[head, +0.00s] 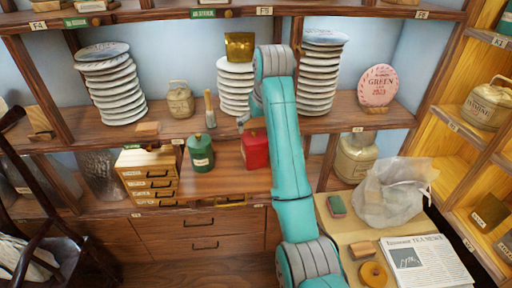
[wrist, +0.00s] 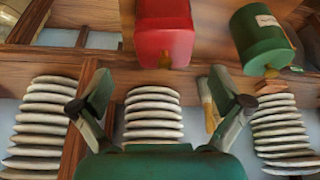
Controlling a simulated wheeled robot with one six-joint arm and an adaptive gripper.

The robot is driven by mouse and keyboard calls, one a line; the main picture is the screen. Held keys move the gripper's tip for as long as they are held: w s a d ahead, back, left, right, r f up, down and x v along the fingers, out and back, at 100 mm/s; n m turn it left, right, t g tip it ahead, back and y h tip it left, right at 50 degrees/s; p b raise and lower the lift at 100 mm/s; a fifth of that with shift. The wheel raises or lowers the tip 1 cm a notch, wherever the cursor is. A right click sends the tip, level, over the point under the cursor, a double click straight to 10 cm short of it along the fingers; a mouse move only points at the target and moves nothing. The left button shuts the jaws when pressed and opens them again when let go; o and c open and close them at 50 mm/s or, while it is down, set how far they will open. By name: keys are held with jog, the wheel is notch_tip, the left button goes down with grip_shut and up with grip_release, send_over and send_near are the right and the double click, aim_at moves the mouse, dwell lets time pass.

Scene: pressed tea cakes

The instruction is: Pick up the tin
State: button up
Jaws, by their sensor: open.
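A red tin (head: 255,149) stands on the lower shelf in the head view, partly hidden by my arm. It also shows at the top of the wrist view (wrist: 164,35), which looks upside down. A green tin (head: 200,152) with a pale label stands left of it; it is at the top right of the wrist view (wrist: 262,40). A gold tin (head: 239,47) sits on the middle stack of pressed cakes. My gripper (wrist: 160,92) is open and empty, its fingers spread in front of the middle stack. In the head view my arm mostly hides it.
Stacks of pale cakes stand at left (head: 113,88), middle (head: 235,88) and right (head: 319,75) on the shelf. A brush (head: 210,112) stands near the middle stack. A small drawer chest (head: 147,178) is left of the green tin. A plastic bag (head: 392,192) lies on the right-hand table.

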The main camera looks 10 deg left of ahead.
aim_at(257, 138)
jog(key=x, duration=0.5)
jog(key=shift+a+x, duration=0.15)
jog(key=shift+x, duration=1.2)
jog(key=shift+a+x, duration=0.1)
jog(key=shift+x, duration=1.2)
jog(key=shift+s, duration=0.1)
jog(key=c, duration=1.2)
